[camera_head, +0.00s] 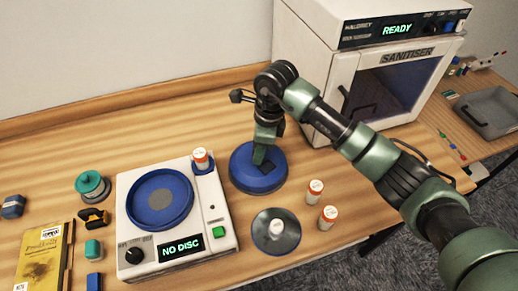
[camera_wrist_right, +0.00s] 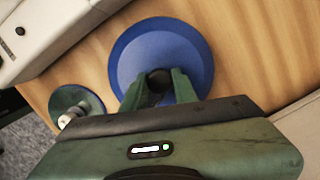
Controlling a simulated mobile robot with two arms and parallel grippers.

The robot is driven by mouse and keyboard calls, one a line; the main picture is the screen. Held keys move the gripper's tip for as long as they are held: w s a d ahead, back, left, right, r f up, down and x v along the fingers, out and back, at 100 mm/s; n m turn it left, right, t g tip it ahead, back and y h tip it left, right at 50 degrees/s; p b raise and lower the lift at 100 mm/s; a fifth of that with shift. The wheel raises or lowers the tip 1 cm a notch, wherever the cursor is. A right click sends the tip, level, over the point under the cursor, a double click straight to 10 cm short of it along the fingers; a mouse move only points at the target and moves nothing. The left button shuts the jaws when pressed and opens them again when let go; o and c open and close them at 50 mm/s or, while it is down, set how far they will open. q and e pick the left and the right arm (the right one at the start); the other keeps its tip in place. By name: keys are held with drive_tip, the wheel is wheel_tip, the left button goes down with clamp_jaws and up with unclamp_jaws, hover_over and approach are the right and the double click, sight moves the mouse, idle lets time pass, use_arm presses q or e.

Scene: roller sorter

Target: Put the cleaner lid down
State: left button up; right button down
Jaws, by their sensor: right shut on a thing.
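The cleaner lid (camera_head: 247,183) is a round blue cover right of the white cleaner (camera_head: 129,233). My right gripper (camera_head: 262,156) points down over it. In the right wrist view the gripper (camera_wrist_right: 159,85) is shut on the lid's dark central knob, with the blue lid (camera_wrist_right: 150,45) spread out beyond the fingers. The lid is low at the tabletop; whether it touches the wood I cannot tell. The cleaner has an uncovered round blue bowl (camera_head: 160,199) and a display reading NO DISC. My left gripper is not in view.
A dark disc with a white knob (camera_head: 262,235) lies in front of the lid. The sanitiser (camera_head: 335,75) stands behind right.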

sight(265, 159)
drive_tip(key=c, duration=1.5)
unclamp_jaws()
drive_tip(key=shift+f, duration=0.15)
drive_tip(key=o, duration=0.4)
drive_tip(key=shift+r, duration=0.35)
wheel_tip(265, 159, up, 12)
drive_tip(key=d+b, duration=0.2)
drive_tip(key=b, duration=0.1)
drive_tip(key=shift+f, duration=0.2)
drive_tip(key=shift+a+r, duration=0.1)
